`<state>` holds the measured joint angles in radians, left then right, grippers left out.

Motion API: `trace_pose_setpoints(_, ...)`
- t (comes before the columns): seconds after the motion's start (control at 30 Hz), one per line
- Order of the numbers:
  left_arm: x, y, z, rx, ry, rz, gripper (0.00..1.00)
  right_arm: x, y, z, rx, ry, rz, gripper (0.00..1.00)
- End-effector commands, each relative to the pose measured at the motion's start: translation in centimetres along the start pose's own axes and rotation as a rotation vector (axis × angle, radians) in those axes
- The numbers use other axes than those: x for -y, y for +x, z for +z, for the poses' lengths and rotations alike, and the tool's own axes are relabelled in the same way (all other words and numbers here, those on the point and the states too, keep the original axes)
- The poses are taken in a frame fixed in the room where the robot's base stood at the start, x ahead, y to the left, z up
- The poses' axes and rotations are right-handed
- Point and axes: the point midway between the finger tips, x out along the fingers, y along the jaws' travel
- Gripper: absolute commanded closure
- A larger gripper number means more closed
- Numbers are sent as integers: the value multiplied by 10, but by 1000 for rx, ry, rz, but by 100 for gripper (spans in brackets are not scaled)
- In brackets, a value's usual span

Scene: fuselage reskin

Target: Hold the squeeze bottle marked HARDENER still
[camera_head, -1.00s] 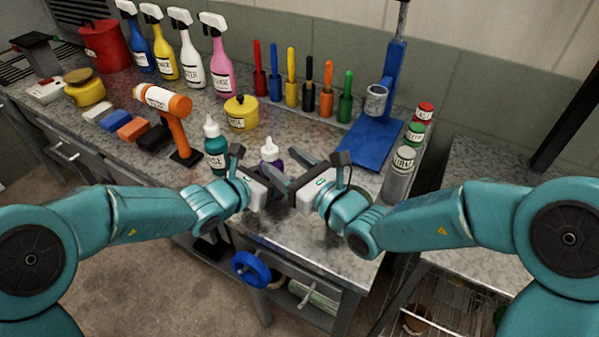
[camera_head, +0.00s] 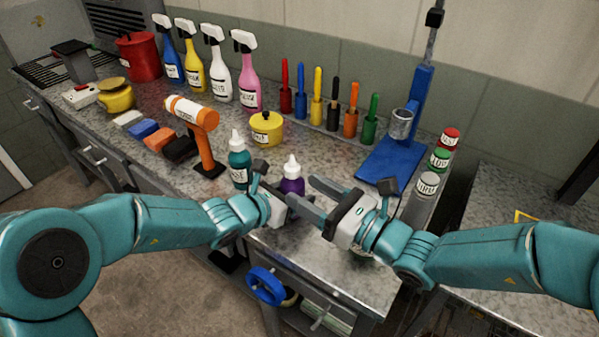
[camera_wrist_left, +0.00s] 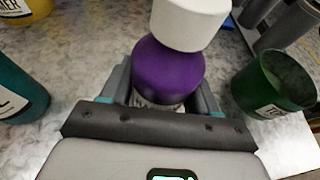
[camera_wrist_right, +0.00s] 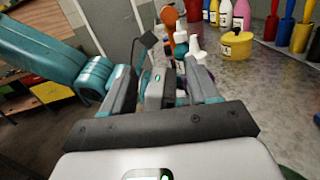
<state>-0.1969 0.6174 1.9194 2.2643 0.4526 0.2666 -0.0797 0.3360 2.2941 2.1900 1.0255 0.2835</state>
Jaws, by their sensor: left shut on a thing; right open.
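The squeeze bottle is purple with a white nozzle cap (camera_head: 292,180). It stands upright near the front of the bench; its label is mostly hidden, so I cannot read HARDENER. My left gripper (camera_head: 283,196) is shut around the bottle's body. In the left wrist view the purple bottle (camera_wrist_left: 168,72) sits between the two fingers. My right gripper (camera_head: 314,198) is open and empty, just right of the bottle, fingers pointing toward it. In the right wrist view my left gripper (camera_wrist_right: 160,90) shows between the open right fingers, mostly hiding the bottle.
A teal squeeze bottle (camera_head: 239,165) stands close to the left, with a yellow pot (camera_head: 267,128) behind. A green labelled container (camera_wrist_left: 275,85) stands right of the bottle. A blue stand (camera_head: 395,165) and labelled cans (camera_head: 427,187) are at the right. A blue handwheel (camera_head: 265,285) is below the bench's front edge.

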Motion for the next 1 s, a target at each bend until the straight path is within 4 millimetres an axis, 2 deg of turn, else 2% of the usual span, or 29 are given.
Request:
trace_pose_setpoints(0.17, 0, 0, 0, 1, 0, 0, 76, 22, -13, -2, -36, -53, 101, 40)
trace_pose_setpoints(0.3, 0, 0, 0, 1, 0, 0, 76, 52, -31, -9, -60, -91, 71, 40)
trace_pose_setpoints(0.4, 0, 0, 0, 1, 0, 0, 76, 58, -30, -12, -63, -85, 55, 40)
trace_pose_setpoints(0.57, 0, 0, 0, 1, 0, 0, 76, 56, -4, -14, -63, -84, 57, 40)
trace_pose_setpoints(0.8, 0, 0, 0, 1, 0, 0, 76, 54, 48, -18, -62, -86, 56, 40)
trace_pose_setpoints(1.0, 0, 0, 0, 1, 0, 0, 76, 53, 76, -19, -62, -85, 54, 40)
